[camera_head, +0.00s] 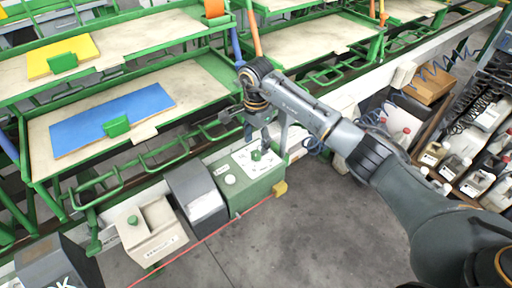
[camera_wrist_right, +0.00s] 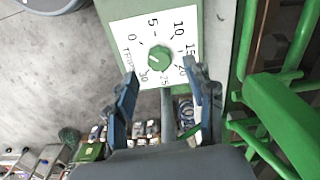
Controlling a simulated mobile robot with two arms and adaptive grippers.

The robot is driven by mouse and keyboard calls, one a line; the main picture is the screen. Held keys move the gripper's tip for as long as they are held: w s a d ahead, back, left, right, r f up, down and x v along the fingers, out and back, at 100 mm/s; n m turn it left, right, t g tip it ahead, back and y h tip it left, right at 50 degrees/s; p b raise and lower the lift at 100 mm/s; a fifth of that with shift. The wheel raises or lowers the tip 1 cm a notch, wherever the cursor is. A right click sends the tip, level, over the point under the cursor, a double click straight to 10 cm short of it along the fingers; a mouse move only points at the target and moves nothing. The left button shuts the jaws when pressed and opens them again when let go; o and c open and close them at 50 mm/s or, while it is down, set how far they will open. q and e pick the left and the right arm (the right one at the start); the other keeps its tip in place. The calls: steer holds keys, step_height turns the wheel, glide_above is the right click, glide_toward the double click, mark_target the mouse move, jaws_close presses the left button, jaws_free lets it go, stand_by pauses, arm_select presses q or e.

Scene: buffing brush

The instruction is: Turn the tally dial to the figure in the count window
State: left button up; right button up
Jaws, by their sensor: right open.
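The tally dial is a green knob (camera_head: 257,155) on a white plate atop a green box (camera_head: 232,188). In the right wrist view the knob (camera_wrist_right: 160,57) sits in a ring of figures from 0 to 30 on the white plate (camera_wrist_right: 127,36). A short pale mark shows on the knob; which figure it points to is too small to tell. My right gripper (camera_head: 265,138) is above the plate, close to the knob. In the wrist view its two fingers (camera_wrist_right: 162,80) are spread apart, with nothing between them. I cannot make out a count window. My left gripper is out of view.
A dark grey box (camera_head: 197,195) and a cream box with a green knob (camera_head: 150,232) stand left of the green box. Green-framed trays (camera_head: 205,85) lie behind, one with a blue sheet (camera_head: 112,118). Bottles (camera_head: 455,165) stand at the right. The floor in front is clear.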

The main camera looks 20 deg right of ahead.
mark_target(256, 153)
step_height(256, 153, down, 3)
steer(key=shift+s+f, duration=0.1)
steer(key=shift+f, duration=0.4)
steer(key=shift+c, duration=0.6)
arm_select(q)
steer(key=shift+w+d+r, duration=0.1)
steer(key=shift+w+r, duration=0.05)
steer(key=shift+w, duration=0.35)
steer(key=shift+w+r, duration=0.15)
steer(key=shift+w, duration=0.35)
arm_select(e)
jaws_close()
